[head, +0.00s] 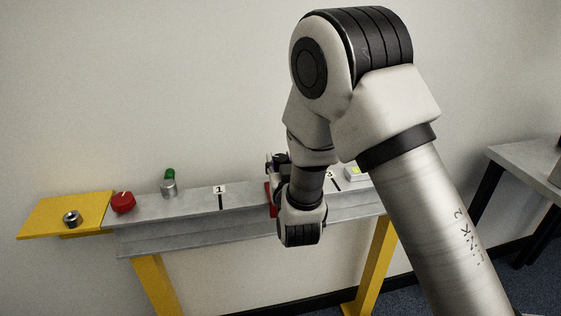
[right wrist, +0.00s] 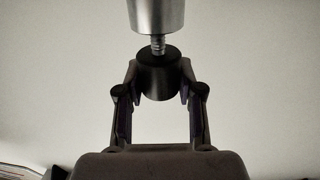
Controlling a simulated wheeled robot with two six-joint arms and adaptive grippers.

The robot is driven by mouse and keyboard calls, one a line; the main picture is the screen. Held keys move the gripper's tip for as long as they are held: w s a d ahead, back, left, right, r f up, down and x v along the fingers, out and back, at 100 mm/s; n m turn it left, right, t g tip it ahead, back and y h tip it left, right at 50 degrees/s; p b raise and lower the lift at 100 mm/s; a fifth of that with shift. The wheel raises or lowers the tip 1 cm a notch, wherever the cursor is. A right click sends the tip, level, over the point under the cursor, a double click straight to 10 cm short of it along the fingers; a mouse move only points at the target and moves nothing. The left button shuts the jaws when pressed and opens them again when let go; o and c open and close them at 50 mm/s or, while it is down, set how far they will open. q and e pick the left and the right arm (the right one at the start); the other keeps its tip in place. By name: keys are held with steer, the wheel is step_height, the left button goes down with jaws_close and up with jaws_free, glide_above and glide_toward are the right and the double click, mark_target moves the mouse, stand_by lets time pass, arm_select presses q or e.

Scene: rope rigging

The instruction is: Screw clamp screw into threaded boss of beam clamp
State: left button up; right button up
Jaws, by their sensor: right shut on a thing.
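In the right wrist view my right gripper (right wrist: 158,78) is shut on a dark round knob, the head of the clamp screw (right wrist: 157,85). A short stretch of bare thread shows above the knob and meets a silver cylinder, the threaded boss (right wrist: 157,14). Screw and boss look in line; how deep the thread sits inside cannot be seen. In the head view a narrow red part, seemingly the beam clamp (head: 269,198), shows at the beam beside my right wrist. My arm hides most of it. My left gripper is not in view.
The grey beam (head: 170,237) stands on yellow legs. A yellow plate (head: 50,208) with a metal ring (head: 72,218) adjoins its left end. A red knob-like piece (head: 123,202) and a silver-and-green piece (head: 169,188) stand on it. A grey table (head: 525,157) is at right.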

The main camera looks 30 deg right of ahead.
steer(key=shift+f+b, duration=0.55)
steer(key=shift+f, duration=0.15)
steer(key=o, duration=1.2)
steer(key=v, duration=0.7)
steer(key=shift+s+a+r, duration=0.1)
steer(key=shift+s, duration=0.2)
